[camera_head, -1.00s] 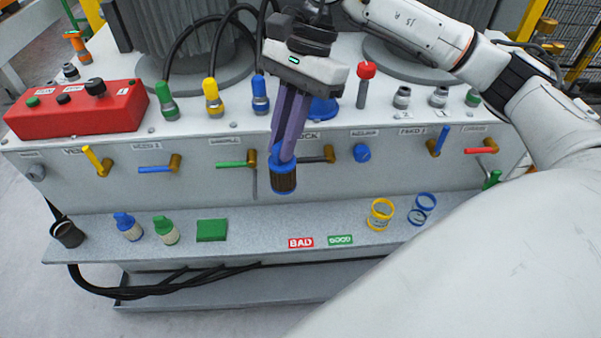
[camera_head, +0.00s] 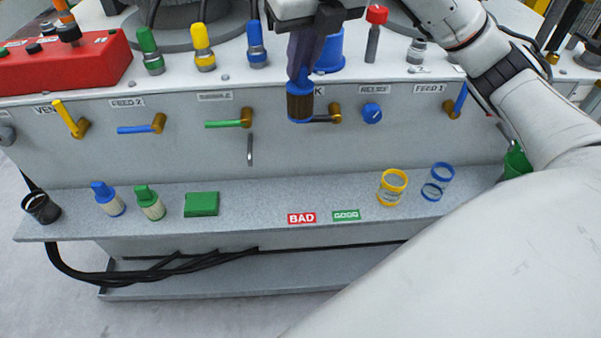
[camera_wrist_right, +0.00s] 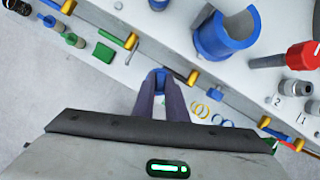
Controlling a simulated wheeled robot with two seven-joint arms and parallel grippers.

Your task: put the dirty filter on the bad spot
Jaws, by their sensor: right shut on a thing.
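My right gripper (camera_head: 302,72) points down in front of the machine's front panel and is shut on the dirty filter (camera_head: 300,104), a dark brown cylinder with blue ends. The filter hangs above the shelf, above and close in line with the red BAD label (camera_head: 301,218). In the right wrist view the fingers (camera_wrist_right: 160,95) close around the filter's blue top (camera_wrist_right: 158,76); the rest of the filter is hidden. The green GOOD label (camera_head: 346,215) lies just right of the BAD label. My left gripper is not in view.
On the shelf (camera_head: 250,220) stand a black cup (camera_head: 42,208), blue-capped (camera_head: 108,198) and green-capped (camera_head: 149,202) pale filters, a green block (camera_head: 201,204), a yellow ring-ended cylinder (camera_head: 392,187) and blue rings (camera_head: 437,182). Valve handles stick out of the panel behind the filter.

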